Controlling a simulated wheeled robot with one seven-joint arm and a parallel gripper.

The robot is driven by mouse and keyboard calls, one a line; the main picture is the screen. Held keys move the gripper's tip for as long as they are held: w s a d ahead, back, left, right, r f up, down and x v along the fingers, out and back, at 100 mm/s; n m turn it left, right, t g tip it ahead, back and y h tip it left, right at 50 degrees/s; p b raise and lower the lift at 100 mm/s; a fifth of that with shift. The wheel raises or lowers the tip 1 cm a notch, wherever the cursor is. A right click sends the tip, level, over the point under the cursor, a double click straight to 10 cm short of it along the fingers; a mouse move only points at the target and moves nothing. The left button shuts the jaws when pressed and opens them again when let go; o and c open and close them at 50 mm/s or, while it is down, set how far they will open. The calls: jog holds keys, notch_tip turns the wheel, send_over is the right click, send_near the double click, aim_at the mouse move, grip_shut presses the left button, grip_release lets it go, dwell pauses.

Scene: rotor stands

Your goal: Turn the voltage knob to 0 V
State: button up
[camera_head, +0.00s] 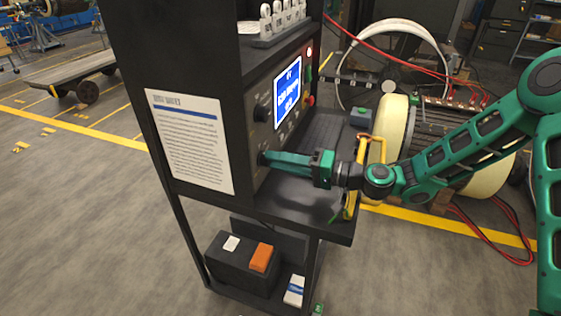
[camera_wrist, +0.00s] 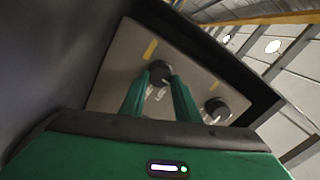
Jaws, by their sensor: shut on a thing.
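A dark round knob (camera_wrist: 160,72) sits on a grey panel (camera_wrist: 118,80) in the wrist view, with a yellow mark above it. The two green fingers of my gripper (camera_wrist: 160,88) reach to the panel and are shut on this knob, one on each side. A second dark knob (camera_wrist: 217,108) is to its right, apart from the fingers. In the head view my gripper (camera_head: 267,158) meets the lower front of a black cabinet (camera_head: 200,95), and the fingertips hide the held knob. No label tells me which knob sets voltage. A blue lit screen (camera_head: 288,94) shows text too small to read reliably.
Another dark knob (camera_head: 262,112) is left of the screen. A red button (camera_head: 309,100) is at its right. A dark shelf (camera_head: 318,193) lies below my gripper, with a yellow frame (camera_head: 359,170) near its right edge. A large cream-ended rotor (camera_head: 391,125) stands behind my arm.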

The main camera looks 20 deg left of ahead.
jog(key=shift+d+f+n, duration=0.1)
jog(key=shift+f+n, duration=0.2)
jog(key=shift+n, duration=0.1)
jog(key=o, duration=0.8)
jog(key=shift+o, duration=1.2)
jog(key=shift+r, duration=0.1)
jog(key=d, duration=1)
jog(key=shift+s+d+r, duration=0.15)
jog(key=shift+s+d, duration=0.2)
jog(key=shift+s, duration=0.05)
jog(key=shift+s, duration=0.1)
